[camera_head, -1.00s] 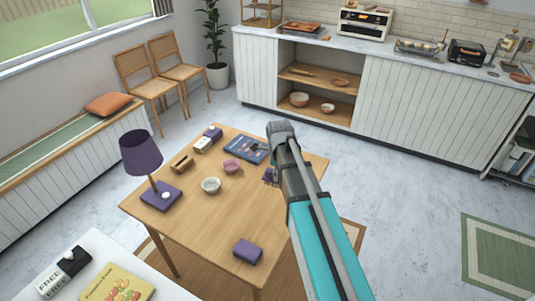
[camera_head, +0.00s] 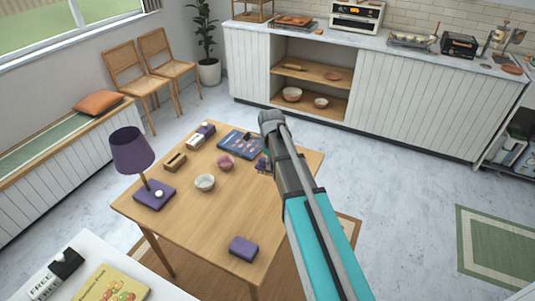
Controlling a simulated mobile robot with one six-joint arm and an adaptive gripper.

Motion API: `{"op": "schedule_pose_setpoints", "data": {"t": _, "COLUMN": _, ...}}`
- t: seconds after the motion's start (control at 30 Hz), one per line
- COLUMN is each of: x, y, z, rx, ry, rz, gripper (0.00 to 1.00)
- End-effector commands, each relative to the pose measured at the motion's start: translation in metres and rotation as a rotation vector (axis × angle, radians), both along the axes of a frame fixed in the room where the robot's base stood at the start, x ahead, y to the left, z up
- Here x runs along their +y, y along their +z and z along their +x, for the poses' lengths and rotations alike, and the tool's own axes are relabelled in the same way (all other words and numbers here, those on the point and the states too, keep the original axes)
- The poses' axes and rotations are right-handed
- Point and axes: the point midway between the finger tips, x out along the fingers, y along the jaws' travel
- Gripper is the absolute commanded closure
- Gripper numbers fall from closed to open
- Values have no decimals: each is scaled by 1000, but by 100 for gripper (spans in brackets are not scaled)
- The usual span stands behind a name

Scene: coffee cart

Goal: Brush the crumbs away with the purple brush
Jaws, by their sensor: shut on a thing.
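My gripper (camera_head: 263,161) is over the right part of the wooden table (camera_head: 215,225), mostly hidden behind my arm. A small purple and dark piece shows at its end; it looks like the purple brush (camera_head: 261,166), held in the shut jaws close to the tabletop. Whether it touches the table I cannot tell. No crumbs can be made out at this size; some of the tabletop is hidden by my arm.
A blue picture book or board (camera_head: 240,144) lies left of my gripper. A pink bowl (camera_head: 226,162), a white bowl (camera_head: 205,183), a wooden holder (camera_head: 175,162) and a purple lamp (camera_head: 132,150) stand further left. A purple block (camera_head: 243,249) lies near the front edge.

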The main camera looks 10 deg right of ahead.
Motion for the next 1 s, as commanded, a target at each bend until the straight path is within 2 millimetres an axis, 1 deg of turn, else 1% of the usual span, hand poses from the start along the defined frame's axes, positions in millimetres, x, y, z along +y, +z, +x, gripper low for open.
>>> {"op": "schedule_pose_setpoints", "data": {"t": 0.03, "x": -2, "y": -9, "z": 19, "rx": 0, "ry": -2, "rz": 0, "gripper": 99}}
{"op": "schedule_pose_setpoints", "data": {"t": 0.2, "x": -7, "y": -24, "z": 62, "rx": 0, "ry": -7, "rz": 0, "gripper": 99}}
{"op": "schedule_pose_setpoints", "data": {"t": 0.3, "x": -9, "y": -31, "z": 82, "rx": 0, "ry": -9, "rz": 0, "gripper": 99}}
{"op": "schedule_pose_setpoints", "data": {"t": 0.4, "x": -11, "y": -35, "z": 95, "rx": 0, "ry": -11, "rz": 0, "gripper": 99}}
{"op": "schedule_pose_setpoints", "data": {"t": 0.57, "x": -12, "y": -37, "z": 103, "rx": 0, "ry": -12, "rz": 0, "gripper": 99}}
{"op": "schedule_pose_setpoints", "data": {"t": 0.87, "x": -12, "y": -36, "z": 102, "rx": 0, "ry": -11, "rz": 0, "gripper": 99}}
{"op": "schedule_pose_setpoints", "data": {"t": 1.0, "x": -11, "y": -41, "z": 102, "rx": 0, "ry": -10, "rz": 0, "gripper": 99}}
